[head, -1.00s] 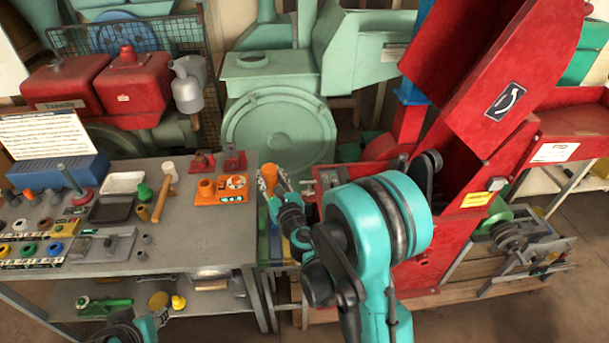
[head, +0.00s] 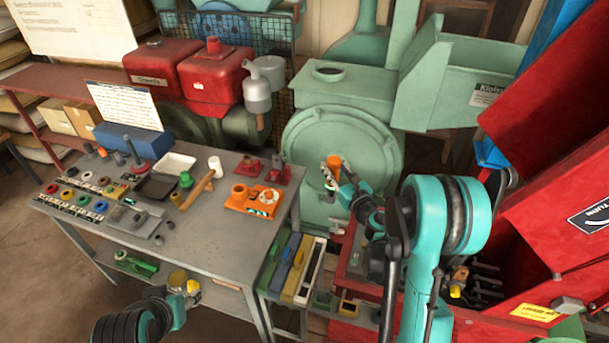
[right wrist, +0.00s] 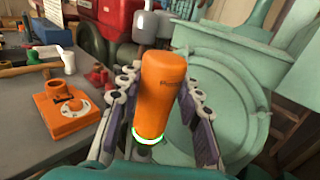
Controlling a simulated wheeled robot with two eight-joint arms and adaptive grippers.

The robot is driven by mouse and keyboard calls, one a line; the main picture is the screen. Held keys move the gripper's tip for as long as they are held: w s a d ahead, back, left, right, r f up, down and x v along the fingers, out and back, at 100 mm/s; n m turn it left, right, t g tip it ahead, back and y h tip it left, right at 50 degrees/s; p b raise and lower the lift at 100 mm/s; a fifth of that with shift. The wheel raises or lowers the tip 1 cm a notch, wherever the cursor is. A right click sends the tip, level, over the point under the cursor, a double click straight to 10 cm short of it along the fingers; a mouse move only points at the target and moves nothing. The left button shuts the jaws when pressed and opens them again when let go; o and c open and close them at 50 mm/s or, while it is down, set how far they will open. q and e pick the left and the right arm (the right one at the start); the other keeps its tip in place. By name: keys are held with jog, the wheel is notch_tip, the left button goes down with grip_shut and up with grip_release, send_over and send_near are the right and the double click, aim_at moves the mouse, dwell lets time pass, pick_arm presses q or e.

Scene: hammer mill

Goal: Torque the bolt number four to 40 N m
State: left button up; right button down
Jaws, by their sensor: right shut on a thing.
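My right gripper (head: 333,172) is shut on an orange cylindrical tool (right wrist: 160,95) with a glowing green-white ring at its lower end. The tool is upright between the two fingers in the right wrist view, and it also shows in the head view (head: 334,161). It is in the air, right of the workbench and in front of the green round housing. Bolt number four cannot be made out. My left arm shows at the lower left in the head view; its fingers cannot be made out.
The grey workbench (head: 215,235) carries an orange block with a dial (head: 255,201), trays and coloured sockets. The green machine with a round cover (head: 310,150) stands behind. A red machine (head: 555,215) fills the right side. Coloured bins (head: 290,262) stand beside the bench.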

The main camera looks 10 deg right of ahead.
jog(key=s+d+f+n+y+p, duration=0.1)
jog(key=s+d+n+y+p, duration=0.15)
jog(key=d, duration=0.95)
notch_tip(320, 180, down, 7)
jog(key=b, duration=0.5)
jog(key=shift+s+d+r+g+y, duration=0.2)
jog(key=shift+s+g+y, duration=0.2)
jog(key=shift+y, duration=0.05)
jog(key=shift+s+b, duration=0.1)
jog(key=shift+b, duration=0.5)
jog(key=shift+s+f+b, duration=0.1)
jog(key=shift+f+b, duration=0.45)
jog(key=shift+f, duration=0.15)
dwell(2.2)
jog(key=shift+r, duration=0.1)
jog(key=shift+r+p, duration=1.5)
jog(key=shift+r, duration=1)
